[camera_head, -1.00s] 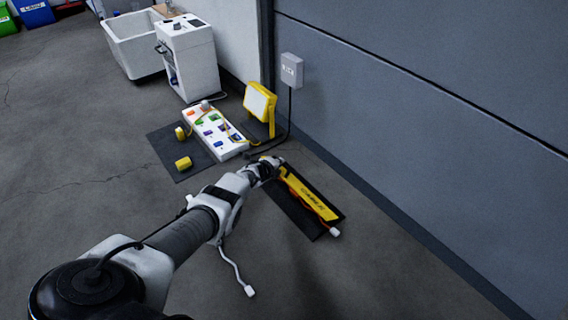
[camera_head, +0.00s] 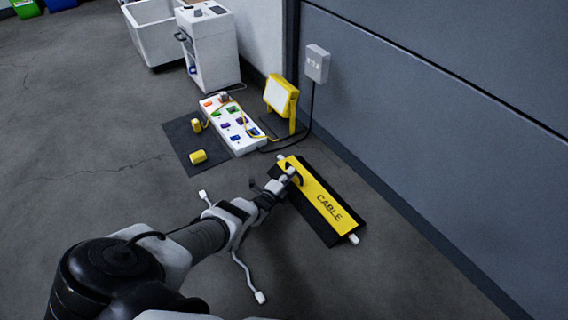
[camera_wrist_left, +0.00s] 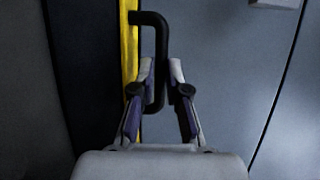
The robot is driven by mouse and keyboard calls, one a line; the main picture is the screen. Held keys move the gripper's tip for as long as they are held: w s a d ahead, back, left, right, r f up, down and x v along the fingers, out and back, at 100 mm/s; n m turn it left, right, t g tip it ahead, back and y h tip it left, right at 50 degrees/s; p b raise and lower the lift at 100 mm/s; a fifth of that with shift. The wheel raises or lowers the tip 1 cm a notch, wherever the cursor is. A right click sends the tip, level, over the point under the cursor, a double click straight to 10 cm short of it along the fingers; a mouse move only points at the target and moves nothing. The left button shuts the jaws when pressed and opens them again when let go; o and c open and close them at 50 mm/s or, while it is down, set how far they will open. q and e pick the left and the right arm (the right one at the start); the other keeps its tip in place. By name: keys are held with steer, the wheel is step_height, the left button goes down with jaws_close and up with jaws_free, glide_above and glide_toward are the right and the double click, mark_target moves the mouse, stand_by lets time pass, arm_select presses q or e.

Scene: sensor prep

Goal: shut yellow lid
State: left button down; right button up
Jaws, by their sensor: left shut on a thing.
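The yellow lid (camera_head: 321,198) of the black cable ramp (camera_head: 327,231) lies about flat along the ramp in the head view, its CABLE lettering facing up. White cable ends (camera_head: 353,239) stick out at the ramp's ends. My left gripper (camera_head: 287,176) is at the lid's far end, shut on its black handle. In the left wrist view the black handle (camera_wrist_left: 163,50) passes between my left fingers (camera_wrist_left: 161,85), and the lid (camera_wrist_left: 129,50) shows as a thin yellow strip. Whether the lid is fully seated is hard to tell. My right gripper is not in view.
A white power strip (camera_head: 251,143) with coloured sockets lies on a dark mat (camera_head: 184,141) beyond, with yellow plugs (camera_head: 198,157). A yellow work lamp (camera_head: 282,97) and a grey wall with a socket box (camera_head: 317,64) stand close by. Open floor lies in front.

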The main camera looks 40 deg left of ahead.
arm_select(q)
steer(key=shift+d+f, duration=0.15)
steer(key=shift+d, duration=0.2)
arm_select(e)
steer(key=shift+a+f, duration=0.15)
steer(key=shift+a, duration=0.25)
arm_select(q)
steer(key=c, duration=1.4)
jaws_free()
steer(key=shift+c, duration=0.2)
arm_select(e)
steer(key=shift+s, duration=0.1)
arm_select(q)
steer(key=shift+a, duration=0.1)
